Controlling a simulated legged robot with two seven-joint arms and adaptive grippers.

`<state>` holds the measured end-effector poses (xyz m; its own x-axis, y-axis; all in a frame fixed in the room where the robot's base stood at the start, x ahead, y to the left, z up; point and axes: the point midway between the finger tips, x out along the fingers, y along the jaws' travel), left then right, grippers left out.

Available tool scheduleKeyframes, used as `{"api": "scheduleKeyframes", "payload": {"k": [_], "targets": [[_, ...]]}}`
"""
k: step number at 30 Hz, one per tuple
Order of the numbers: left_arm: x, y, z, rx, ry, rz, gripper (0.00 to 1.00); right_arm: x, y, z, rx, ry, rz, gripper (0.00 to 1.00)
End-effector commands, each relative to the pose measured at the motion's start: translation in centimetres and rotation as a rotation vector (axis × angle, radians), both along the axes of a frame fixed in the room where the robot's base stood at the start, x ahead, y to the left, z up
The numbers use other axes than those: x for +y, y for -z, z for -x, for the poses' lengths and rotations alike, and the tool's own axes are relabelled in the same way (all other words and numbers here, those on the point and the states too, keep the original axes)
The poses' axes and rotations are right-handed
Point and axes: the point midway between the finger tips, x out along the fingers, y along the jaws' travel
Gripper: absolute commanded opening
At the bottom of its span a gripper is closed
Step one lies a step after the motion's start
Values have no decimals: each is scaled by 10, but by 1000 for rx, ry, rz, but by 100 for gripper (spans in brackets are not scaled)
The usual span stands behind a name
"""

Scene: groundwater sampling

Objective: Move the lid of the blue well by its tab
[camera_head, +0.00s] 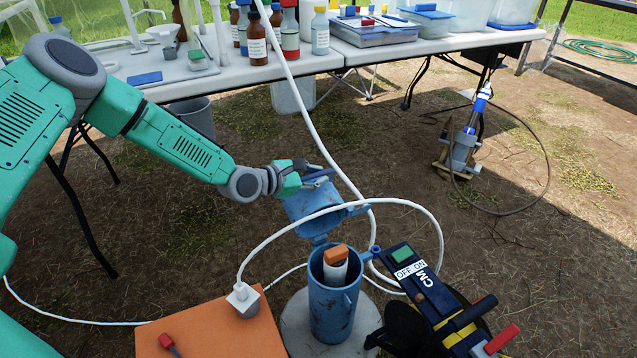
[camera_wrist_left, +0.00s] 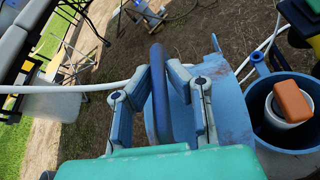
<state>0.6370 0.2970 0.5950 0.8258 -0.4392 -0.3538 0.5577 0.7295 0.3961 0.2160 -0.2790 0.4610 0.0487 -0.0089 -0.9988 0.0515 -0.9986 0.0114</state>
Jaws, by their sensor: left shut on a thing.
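The blue well (camera_head: 331,301) stands upright on a round concrete base, with its mouth open. A white tube with an orange cap (camera_head: 336,255) sits inside it. The blue, rust-marked lid (camera_head: 312,201) is swung up on the far side of the mouth. My left gripper (camera_head: 322,176) is at the lid's upper edge. In the left wrist view the gripper (camera_wrist_left: 160,100) has its fingers on both sides of the dark blue tab (camera_wrist_left: 159,85), shut on it. The lid (camera_wrist_left: 213,100) and the well (camera_wrist_left: 262,115) show to its right. My right gripper is not in view.
A white hose (camera_head: 417,207) loops over and around the well. A yellow and black CM meter (camera_head: 425,290) stands close at its right. An orange case (camera_head: 215,330) lies at its left. A table with bottles (camera_head: 257,45) is behind.

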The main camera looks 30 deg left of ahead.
Motion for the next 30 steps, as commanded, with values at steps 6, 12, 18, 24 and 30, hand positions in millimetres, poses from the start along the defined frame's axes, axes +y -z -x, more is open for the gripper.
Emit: {"api": "scheduleKeyframes", "payload": {"k": [6,12,18,24,30], "targets": [[2,5,2,9,-3,-5,0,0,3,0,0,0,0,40],[3,5,1,9,-2,-3,0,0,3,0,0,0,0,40],[3,6,2,9,-2,-2,0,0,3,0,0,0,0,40],[3,5,1,7,-2,-2,32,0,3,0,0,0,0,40],[2,3,1,6,-1,-1,32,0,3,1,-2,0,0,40]]}}
